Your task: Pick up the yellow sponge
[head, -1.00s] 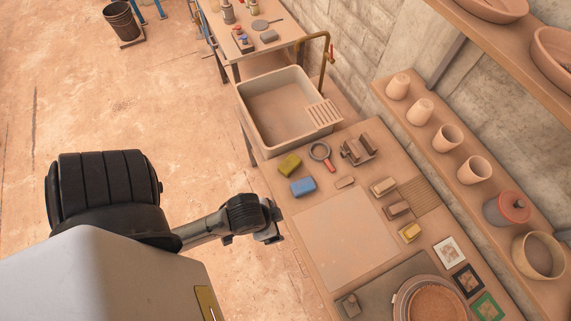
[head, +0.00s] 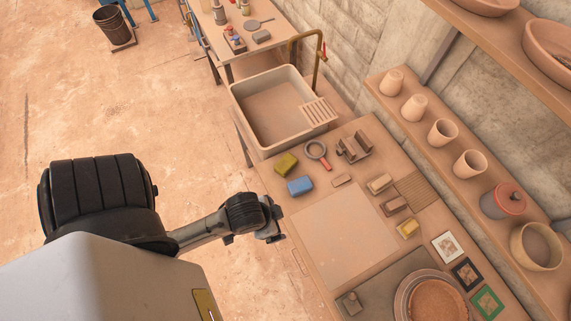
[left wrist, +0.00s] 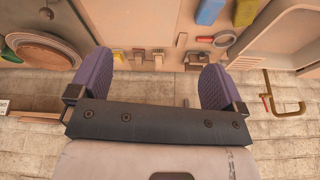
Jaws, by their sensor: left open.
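The yellow sponge (head: 286,164) looks like the dull olive-yellow block lying on the work table, near the sink's front corner. It also shows at the top edge of the left wrist view (left wrist: 246,13). A blue block (head: 300,186) lies close to it, also seen in the left wrist view (left wrist: 210,12). My left gripper (head: 272,229) is at the table's left edge, nearer to me than both blocks and apart from them. In the left wrist view its purple fingers (left wrist: 155,68) are spread wide with nothing between them. My right gripper is not in view.
A sink (head: 265,118) stands beyond the table. A magnifier-like tool (head: 316,150), a dark rack (head: 353,147) and a small yellow block (head: 407,228) lie on the table. A pale board (head: 345,235) is bare. A shelf with cups (head: 443,132) runs along the wall.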

